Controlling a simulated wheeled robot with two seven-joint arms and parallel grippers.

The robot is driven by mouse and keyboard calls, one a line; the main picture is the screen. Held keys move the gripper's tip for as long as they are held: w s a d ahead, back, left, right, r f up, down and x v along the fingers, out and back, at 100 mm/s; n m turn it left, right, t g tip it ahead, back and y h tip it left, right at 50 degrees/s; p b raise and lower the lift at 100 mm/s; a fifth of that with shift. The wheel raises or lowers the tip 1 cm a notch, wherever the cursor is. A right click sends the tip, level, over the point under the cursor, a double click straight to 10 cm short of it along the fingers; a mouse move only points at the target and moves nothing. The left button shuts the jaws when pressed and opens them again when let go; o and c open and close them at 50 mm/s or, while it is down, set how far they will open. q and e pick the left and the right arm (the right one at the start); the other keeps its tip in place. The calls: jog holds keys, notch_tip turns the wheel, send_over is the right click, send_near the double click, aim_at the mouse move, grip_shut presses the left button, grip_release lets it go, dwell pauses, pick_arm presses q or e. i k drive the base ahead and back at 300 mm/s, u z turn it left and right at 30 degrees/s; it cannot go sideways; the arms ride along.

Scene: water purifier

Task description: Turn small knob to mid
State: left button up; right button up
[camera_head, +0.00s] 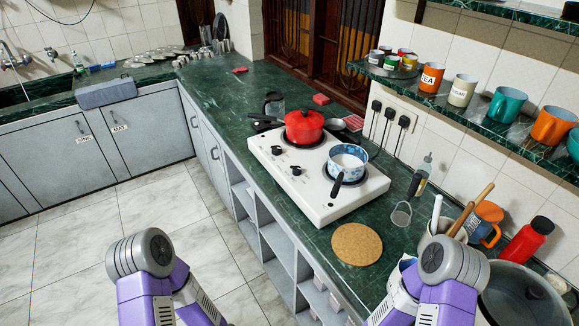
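A white two-burner stove (318,205) sits on the green countertop. Two small black knobs are on its front-left part: one near the red pot (277,150) and one nearer the blue pot (296,170). Their pointer settings are too small to read, and I cannot tell which is the small one. A red lidded pot (303,126) stands on the far burner and a blue-white patterned pan (348,160) on the near burner. My two purple-and-grey arms show at the bottom, apart from the stove. Neither gripper's fingers can be seen.
A round cork mat (357,244) and a clear glass (401,214) lie right of the stove. A large grey pot (520,296) and a red bottle (527,240) stand at the lower right. A mug shelf (470,115) overhangs the counter. Floor left of the cabinets is clear.

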aim_at(297, 171)
jog(key=u, duration=0.4)
jog(key=k, duration=0.5)
jog(key=u, duration=1.15)
jog(key=i, duration=1.8)
jog(key=z, duration=1.25)
jog(key=i, duration=1)
jog(key=z, duration=1.1)
